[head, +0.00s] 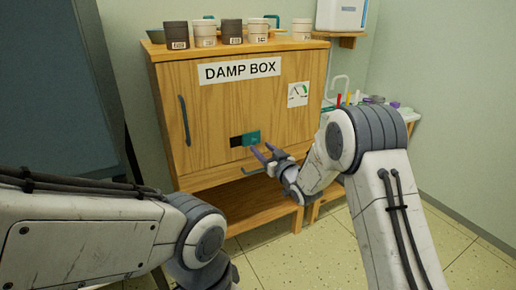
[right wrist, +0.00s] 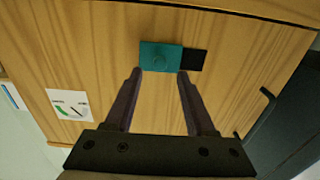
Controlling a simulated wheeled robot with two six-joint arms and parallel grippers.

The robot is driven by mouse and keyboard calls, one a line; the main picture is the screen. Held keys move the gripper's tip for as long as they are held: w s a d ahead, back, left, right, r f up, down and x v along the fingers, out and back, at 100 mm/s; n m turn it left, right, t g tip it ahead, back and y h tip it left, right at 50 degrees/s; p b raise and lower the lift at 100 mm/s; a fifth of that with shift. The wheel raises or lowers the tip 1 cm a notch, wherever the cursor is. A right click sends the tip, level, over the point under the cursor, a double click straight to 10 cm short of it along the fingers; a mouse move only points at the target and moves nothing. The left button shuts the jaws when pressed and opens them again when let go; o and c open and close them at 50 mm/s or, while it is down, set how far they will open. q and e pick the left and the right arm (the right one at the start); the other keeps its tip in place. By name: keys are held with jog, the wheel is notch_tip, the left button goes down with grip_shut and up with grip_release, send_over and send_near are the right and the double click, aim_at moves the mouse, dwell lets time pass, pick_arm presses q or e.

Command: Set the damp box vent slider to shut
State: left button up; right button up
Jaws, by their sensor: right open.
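The damp box (head: 215,115) is a wooden cabinet with a DAMP BOX label on its front. A dark vent opening (head: 237,141) shows just left of the plate in the head view. In the right wrist view the slider (right wrist: 160,57) lies beyond the fingertips, with the dark opening (right wrist: 195,60) on its right. My right gripper (head: 264,151) is open, its fingers spread just short of the slider; I cannot tell whether they touch it. My left gripper is out of view.
Several lidded jars (head: 204,33) stand on top of the cabinet. A dark vertical handle (head: 184,120) is at its left and a dial gauge (head: 298,94) at its right. A side table with coloured items (head: 376,100) stands to the right. A dark panel (head: 60,90) is at far left.

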aim_at(255, 142)
jog(key=shift+x, duration=1.8)
grip_shut()
